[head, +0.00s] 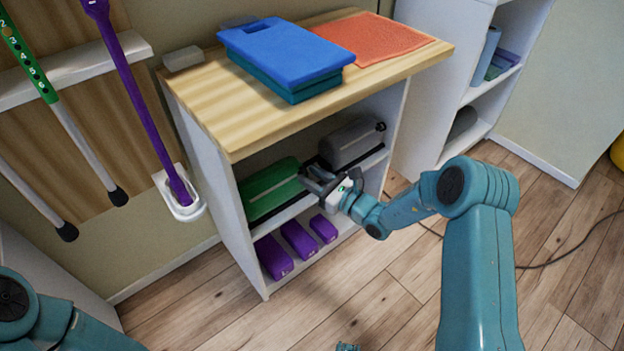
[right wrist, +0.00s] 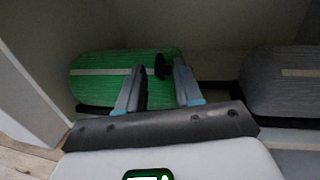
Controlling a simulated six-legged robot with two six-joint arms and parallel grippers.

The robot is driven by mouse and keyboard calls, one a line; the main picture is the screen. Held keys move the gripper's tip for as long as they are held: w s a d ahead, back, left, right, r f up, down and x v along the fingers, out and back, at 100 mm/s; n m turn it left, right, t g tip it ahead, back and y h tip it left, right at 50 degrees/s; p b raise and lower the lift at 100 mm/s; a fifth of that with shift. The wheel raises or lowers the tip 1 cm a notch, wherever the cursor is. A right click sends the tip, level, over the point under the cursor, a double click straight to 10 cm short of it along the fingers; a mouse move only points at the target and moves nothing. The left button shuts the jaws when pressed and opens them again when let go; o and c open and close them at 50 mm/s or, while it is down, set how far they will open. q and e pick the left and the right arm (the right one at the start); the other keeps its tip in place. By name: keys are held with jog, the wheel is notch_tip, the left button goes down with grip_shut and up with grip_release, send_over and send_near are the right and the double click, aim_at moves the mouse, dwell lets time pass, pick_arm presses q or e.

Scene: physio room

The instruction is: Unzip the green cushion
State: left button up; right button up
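The green cushion (head: 268,190) lies on the middle shelf of the wooden-topped unit, at its left side. In the right wrist view the green cushion (right wrist: 100,68) has a pale stripe along it and a dark strip at its lower edge. A small black tab (right wrist: 160,66), seemingly the zip pull, shows near its right end. My right gripper (head: 318,180) reaches into the shelf at the cushion's right end. In the right wrist view the right gripper (right wrist: 160,82) is open, its fingers apart, with the tab between their tips. Contact cannot be told.
A grey cushion (head: 352,143) lies to the right on the same shelf. Purple blocks (head: 299,238) stand on the shelf below. Blue and teal pads (head: 285,55) and an orange towel (head: 375,37) lie on top.

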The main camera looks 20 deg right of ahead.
jog(key=shift+w+a, duration=0.1)
jog(key=shift+w, duration=0.05)
grip_shut()
dwell(1.4)
